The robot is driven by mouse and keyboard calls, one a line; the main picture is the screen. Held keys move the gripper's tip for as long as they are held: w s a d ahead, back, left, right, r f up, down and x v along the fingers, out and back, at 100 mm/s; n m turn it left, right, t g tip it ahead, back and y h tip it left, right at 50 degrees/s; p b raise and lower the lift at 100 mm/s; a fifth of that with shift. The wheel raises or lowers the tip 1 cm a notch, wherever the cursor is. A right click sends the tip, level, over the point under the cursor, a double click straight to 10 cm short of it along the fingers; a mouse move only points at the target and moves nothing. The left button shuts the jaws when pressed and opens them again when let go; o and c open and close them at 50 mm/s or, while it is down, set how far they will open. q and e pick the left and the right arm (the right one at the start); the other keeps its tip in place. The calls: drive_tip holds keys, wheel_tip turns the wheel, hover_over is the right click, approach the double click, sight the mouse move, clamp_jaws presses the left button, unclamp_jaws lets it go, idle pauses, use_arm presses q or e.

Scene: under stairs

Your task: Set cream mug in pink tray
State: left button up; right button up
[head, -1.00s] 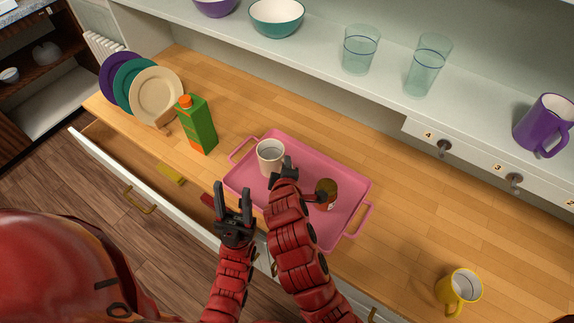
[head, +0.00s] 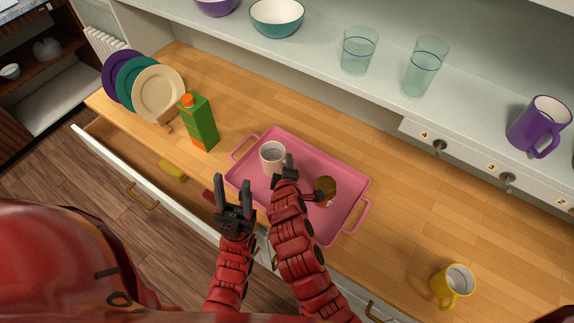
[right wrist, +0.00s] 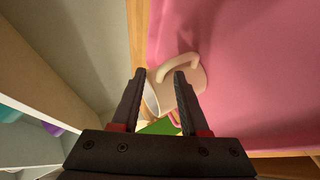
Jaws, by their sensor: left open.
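The cream mug (head: 271,159) stands upright in the pink tray (head: 308,149), towards its back left. In the right wrist view the mug (right wrist: 187,84) lies just past the fingertips, its handle towards the camera, with pink tray surface (right wrist: 255,70) beside it. My right gripper (head: 287,172) is beside the mug in the head view; its fingers (right wrist: 160,72) are apart and do not appear closed on the mug. Whether a finger touches the handle I cannot tell. My left gripper (head: 235,195) is open and empty in front of the tray's front left edge.
A brown jar (head: 327,187) stands in the tray, partly behind my right arm. A green carton (head: 199,123) and racked plates (head: 158,92) are to the left. A yellow mug (head: 453,287) is at the right. An open drawer (head: 110,150) is at the front left.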

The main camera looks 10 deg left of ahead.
drive_tip(key=shift+s+r, duration=0.2)
drive_tip(key=shift+s, duration=0.3)
drive_tip(key=b+v, duration=0.1)
drive_tip(key=v, duration=1)
drive_tip(key=shift+b, duration=0.35)
drive_tip(key=shift+w+r, duration=0.15)
drive_tip(key=shift+w, duration=0.05)
